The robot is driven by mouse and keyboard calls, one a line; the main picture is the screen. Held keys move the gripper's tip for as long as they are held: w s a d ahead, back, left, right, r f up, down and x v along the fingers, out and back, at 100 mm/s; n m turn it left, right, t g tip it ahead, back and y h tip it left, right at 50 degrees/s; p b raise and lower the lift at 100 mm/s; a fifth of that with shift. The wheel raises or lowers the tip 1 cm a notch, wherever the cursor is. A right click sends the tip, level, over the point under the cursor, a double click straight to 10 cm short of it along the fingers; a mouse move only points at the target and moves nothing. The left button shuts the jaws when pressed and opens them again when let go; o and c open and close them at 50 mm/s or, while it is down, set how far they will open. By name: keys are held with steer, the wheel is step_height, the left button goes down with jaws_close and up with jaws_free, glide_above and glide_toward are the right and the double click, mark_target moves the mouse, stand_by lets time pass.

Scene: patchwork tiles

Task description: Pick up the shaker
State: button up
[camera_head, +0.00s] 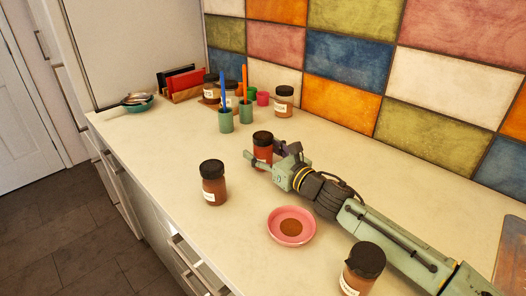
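Several jar-like shakers with dark lids stand on the counter, and I cannot tell which one the task means. A red-brown shaker (262,150) stands upright at mid-counter, right at my gripper (264,154). One finger crosses in front of its lower part and the other is at its right, behind. I cannot tell whether the fingers touch it. Another brown shaker (214,186) with a white label stands to the left and nearer. A third shaker (359,272) stands at the bottom of the picture, in front of my arm.
A pink saucer (273,227) with brown powder lies in front of my arm. Behind are green cups (225,123) with utensils, a labelled jar (284,103), a red rack (182,84) and a teal bowl (137,106). A tiled wall (345,64) bounds the back.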

steer(key=c, duration=1.1)
steer(key=shift+r, duration=0.15)
step_height(320, 180, up, 10)
steer(key=b, duration=0.2)
steer(key=shift+b, duration=0.4)
